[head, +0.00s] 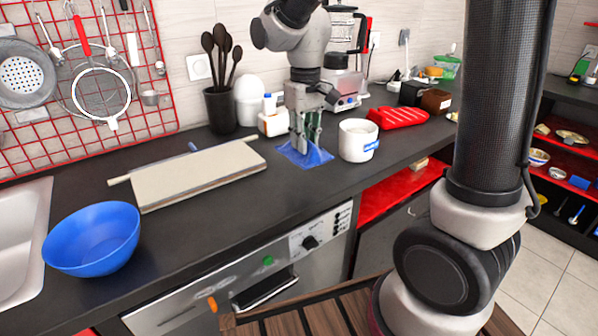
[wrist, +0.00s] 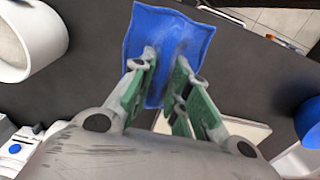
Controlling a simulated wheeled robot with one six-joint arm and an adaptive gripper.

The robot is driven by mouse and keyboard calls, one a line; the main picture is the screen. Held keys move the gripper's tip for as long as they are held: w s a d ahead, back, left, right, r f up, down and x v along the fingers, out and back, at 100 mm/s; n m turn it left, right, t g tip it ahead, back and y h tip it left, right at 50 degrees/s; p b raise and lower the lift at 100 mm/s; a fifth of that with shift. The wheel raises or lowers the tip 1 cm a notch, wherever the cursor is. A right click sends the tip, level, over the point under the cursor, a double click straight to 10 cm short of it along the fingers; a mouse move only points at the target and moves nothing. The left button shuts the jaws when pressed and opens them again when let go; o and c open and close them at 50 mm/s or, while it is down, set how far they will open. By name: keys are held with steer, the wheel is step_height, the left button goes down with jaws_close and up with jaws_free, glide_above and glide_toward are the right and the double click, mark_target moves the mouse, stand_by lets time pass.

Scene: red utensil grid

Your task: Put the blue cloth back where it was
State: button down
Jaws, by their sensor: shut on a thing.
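The blue cloth (head: 305,155) lies on the dark countertop, spread roughly flat, between the white canister and the cutting board. My gripper (head: 306,148) points down at it, with its fingertips at the cloth. In the wrist view the blue cloth (wrist: 172,42) shows between and beyond the green-padded fingers of my gripper (wrist: 163,75). The fingers are closed on a pinched ridge near the middle of the cloth. Part of the cloth is hidden behind the fingers.
A white canister (head: 358,140) stands close on the right, with a red mitt-like item (head: 398,118) beyond. A pale board (head: 195,176) lies to the left, and a blue bowl (head: 93,238) near the sink. A soap bottle (head: 271,118) stands behind. The counter's front strip is clear.

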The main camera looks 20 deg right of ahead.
step_height(320, 180, down, 9)
stand_by(0.3)
steer(key=c, duration=1.4)
jaws_free()
steer(key=shift+o, duration=0.2)
